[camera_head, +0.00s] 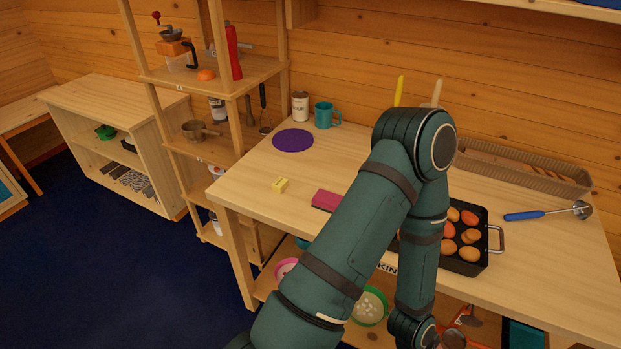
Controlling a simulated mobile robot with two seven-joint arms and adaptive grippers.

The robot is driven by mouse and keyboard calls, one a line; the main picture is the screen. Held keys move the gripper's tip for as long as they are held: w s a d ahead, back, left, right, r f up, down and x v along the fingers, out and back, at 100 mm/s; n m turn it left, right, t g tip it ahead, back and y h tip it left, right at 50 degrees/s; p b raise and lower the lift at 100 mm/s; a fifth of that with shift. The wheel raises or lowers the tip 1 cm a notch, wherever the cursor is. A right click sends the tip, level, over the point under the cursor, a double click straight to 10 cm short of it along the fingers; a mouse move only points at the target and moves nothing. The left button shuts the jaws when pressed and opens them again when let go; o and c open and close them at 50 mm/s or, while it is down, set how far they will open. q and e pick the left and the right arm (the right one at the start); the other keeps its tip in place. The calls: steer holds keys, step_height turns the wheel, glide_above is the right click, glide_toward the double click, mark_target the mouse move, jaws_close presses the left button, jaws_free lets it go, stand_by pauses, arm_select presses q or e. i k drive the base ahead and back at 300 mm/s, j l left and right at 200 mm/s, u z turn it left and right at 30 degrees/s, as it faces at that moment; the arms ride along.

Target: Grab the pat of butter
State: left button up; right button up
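The pat of butter (280,185) looks like a small yellow block. It lies on the wooden table (250,206) near its left front edge, with bare wood around it. One of my arms rises from the bottom of the view, bends over the table, and drops again on the right. No gripper fingers can be made out at its lower end, and my other gripper does not show. Nothing touches or covers the butter.
A pink block (326,200) lies right of the butter, and a purple disc (293,140) behind it. A teal mug (326,115) and white canister (300,106) stand at the back. A black pan (484,251) holds several round foods. A shelf rack (240,84) stands left.

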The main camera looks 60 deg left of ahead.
mark_target(279, 185)
steer(key=k+j+z, duration=0.1)
steer(key=j+z, duration=0.3)
steer(key=k+j+z, duration=0.2)
steer(key=j+z, duration=0.15)
steer(key=k+j+z, duration=0.25)
steer(key=j, duration=0.2)
steer(key=k+j+z, duration=0.4)
steer(key=k+j, duration=0.6)
